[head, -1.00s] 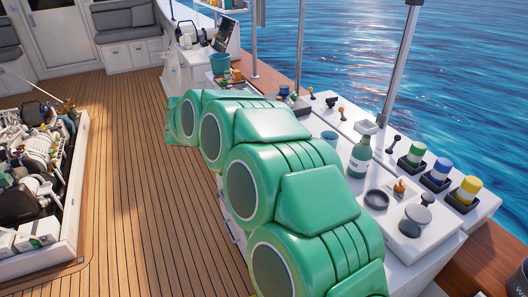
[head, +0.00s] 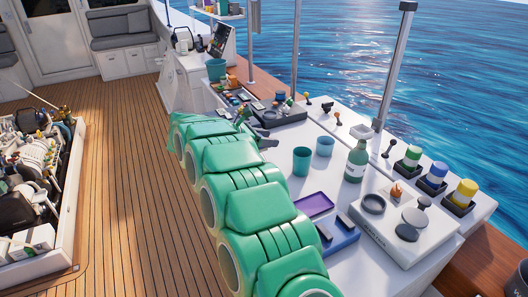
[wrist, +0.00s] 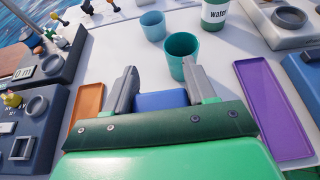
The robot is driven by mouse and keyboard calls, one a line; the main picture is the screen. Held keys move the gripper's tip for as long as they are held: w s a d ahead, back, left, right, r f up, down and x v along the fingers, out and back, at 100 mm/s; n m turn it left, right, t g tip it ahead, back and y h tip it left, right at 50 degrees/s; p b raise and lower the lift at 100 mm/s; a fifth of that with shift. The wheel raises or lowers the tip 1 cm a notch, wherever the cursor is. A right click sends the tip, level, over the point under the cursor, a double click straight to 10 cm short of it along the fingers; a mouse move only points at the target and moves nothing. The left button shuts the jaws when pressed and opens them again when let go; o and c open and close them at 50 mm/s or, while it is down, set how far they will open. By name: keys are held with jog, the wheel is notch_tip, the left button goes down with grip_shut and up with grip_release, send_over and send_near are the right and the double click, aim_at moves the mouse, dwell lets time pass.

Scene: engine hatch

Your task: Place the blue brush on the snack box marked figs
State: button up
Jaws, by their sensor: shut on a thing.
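My gripper (wrist: 160,80) shows in the wrist view with its two grey fingers on either side of a plain blue block-like thing (wrist: 162,101), which I take to be the blue brush; no bristles show. The gripper is shut on it, over the white counter. In the head view my gripper (head: 264,140) is at the far end of my green arm, and the held thing cannot be made out. White boxes (head: 38,238) sit in the open hatch at the left of the head view. Their markings are too small to read, so I cannot tell whether one says figs.
A teal cup (wrist: 182,52), a light blue cup (wrist: 152,25) and a green bottle (head: 356,163) stand on the counter. A purple tray (wrist: 270,105) and an orange tray (wrist: 85,105) lie there. Dark consoles (wrist: 28,135) are at left. The wooden deck (head: 125,170) is clear.

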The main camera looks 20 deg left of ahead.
send_over(264, 159)
jog(key=shift+s+d+f, duration=0.1)
jog(key=shift+s+f, duration=0.05)
jog(key=shift+f, duration=2.2)
jog(key=shift+w+f, duration=0.35)
jog(key=shift+f, duration=1.6)
jog(key=shift+f, duration=0.1)
jog(key=o, duration=1.1)
jog(key=shift+c, duration=0.2)
